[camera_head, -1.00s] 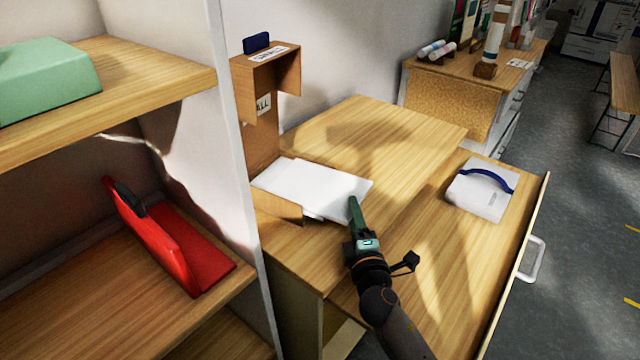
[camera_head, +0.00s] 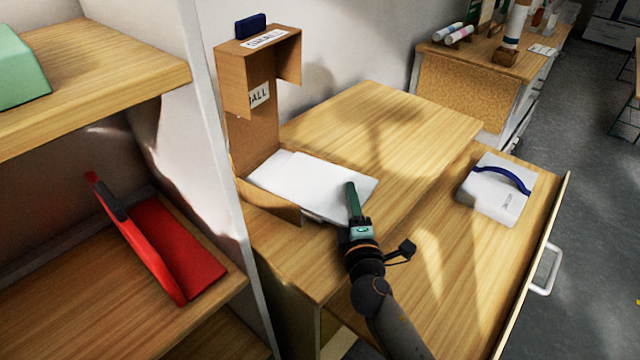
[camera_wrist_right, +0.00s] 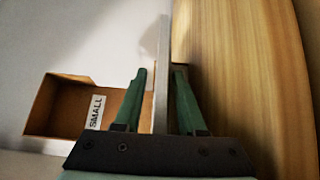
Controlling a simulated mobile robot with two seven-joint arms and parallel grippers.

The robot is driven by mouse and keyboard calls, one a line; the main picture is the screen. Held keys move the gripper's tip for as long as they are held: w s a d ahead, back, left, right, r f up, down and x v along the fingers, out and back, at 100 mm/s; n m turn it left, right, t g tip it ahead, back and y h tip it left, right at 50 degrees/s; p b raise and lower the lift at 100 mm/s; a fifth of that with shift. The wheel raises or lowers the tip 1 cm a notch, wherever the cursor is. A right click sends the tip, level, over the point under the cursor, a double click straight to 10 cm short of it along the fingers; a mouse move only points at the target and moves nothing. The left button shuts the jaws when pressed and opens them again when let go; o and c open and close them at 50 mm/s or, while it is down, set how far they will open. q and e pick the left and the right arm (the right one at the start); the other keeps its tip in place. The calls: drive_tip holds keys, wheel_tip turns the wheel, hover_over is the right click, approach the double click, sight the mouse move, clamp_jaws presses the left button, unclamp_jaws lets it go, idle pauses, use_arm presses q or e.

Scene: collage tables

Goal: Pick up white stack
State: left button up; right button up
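The white stack (camera_head: 325,178) is a flat pile of white sheets lying in the lower part of a brown cardboard holder and jutting out to the right over the wooden desk. My right gripper (camera_head: 351,188) is at the stack's right end, with one green finger over its top; the lower finger is hidden. In the right wrist view the stack shows edge-on as a thin pale strip (camera_wrist_right: 161,75). It lies between the two green fingers of the right gripper (camera_wrist_right: 160,72), with narrow gaps showing on both sides, so the fingers look open around it. My left gripper is not in view.
The cardboard holder (camera_head: 253,130) stands against the wall. A white case with a blue handle (camera_head: 497,192) lies at the right by an open drawer front. A shelf with a red object (camera_head: 160,255) stands at the left. The desk's back part (camera_head: 400,120) is clear.

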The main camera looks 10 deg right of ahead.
clamp_jaws()
drive_tip(key=shift+r, duration=0.1)
idle(1.0)
